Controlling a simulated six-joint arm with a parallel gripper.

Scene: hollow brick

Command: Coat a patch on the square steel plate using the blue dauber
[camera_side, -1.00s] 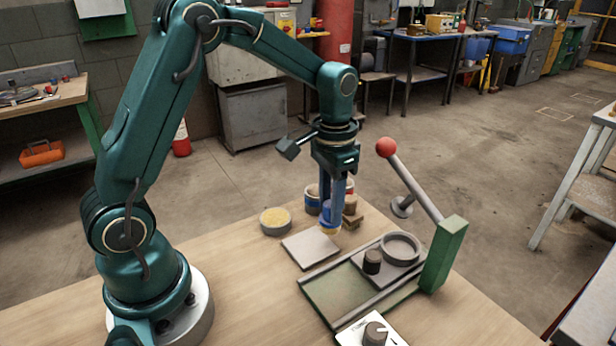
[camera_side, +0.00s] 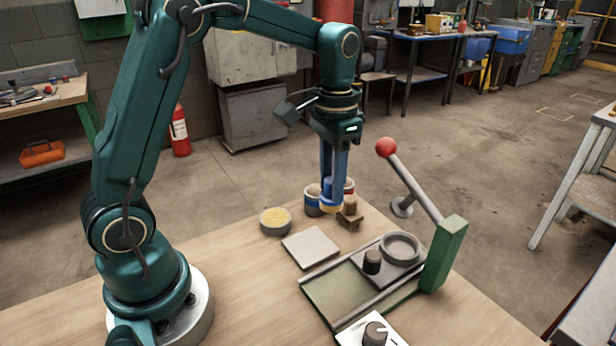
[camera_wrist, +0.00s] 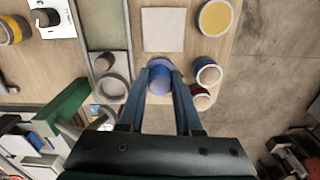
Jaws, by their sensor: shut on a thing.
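My gripper (camera_side: 333,196) is shut on the blue dauber (camera_wrist: 160,80), which hangs upright between the fingers. In the side view the dauber's yellowish lower end (camera_side: 331,208) shows below the fingertips. The square steel plate (camera_side: 311,247) lies flat on the bench, in front of and to the left of the dauber in the side view. It also shows in the wrist view (camera_wrist: 163,29), beyond the fingertips. Its top looks plain pale grey. The dauber is apart from the plate; its exact height over the bench is hard to tell.
A round tin with yellow contents (camera_side: 275,221) stands left of the plate. Several small pots, one blue-banded (camera_side: 312,200), and a brown block (camera_side: 350,213) stand behind and beside the dauber. A green-framed press (camera_side: 345,290) with a red-knobbed lever (camera_side: 387,147) stands to the right.

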